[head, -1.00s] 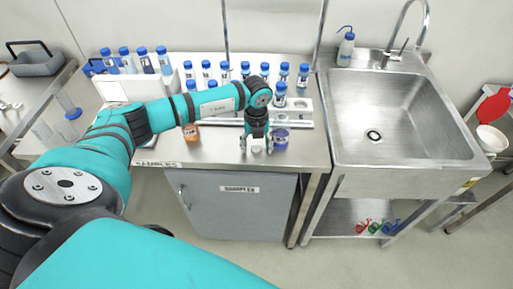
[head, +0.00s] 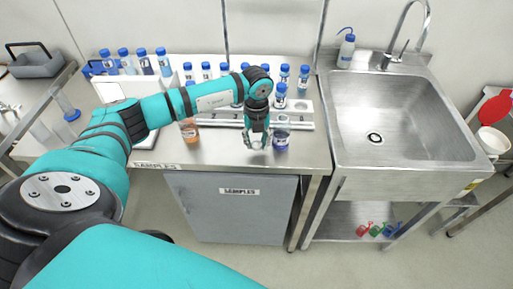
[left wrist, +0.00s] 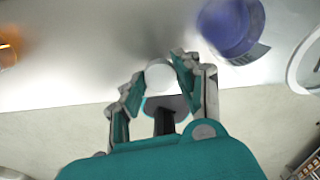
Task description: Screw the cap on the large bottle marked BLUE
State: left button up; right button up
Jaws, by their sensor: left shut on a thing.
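My left gripper (head: 256,144) hangs fingers-down over the front of the steel bench. In the left wrist view, its fingers (left wrist: 157,85) are closed on a round white cap (left wrist: 160,75). The large bottle with dark blue contents (head: 281,140) stands upright on the bench just right of the gripper, apart from it. It also shows at the upper right of the left wrist view (left wrist: 228,28). A similar bottle with orange contents (head: 189,131) stands to the left, partly under my arm. My right gripper is not in view.
Several blue-capped sample tubes (head: 281,93) stand in a white rack (head: 299,107) behind the gripper. A sink (head: 405,115) lies to the right, with a wash bottle (head: 346,50) behind it. The bench's front strip between the two bottles is clear.

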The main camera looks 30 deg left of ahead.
pick_arm(q)
jog(key=s+d+r+b, duration=0.1)
jog(key=s+d+b, duration=0.1)
jog(key=s, duration=0.5)
jog(key=s+d+r+b, duration=0.1)
jog(key=s+d+b, duration=0.1)
jog(key=s, duration=0.6)
jog(key=shift+d+b, duration=0.35)
jog(key=shift+d, duration=0.2)
jog(key=shift+s+r, duration=0.1)
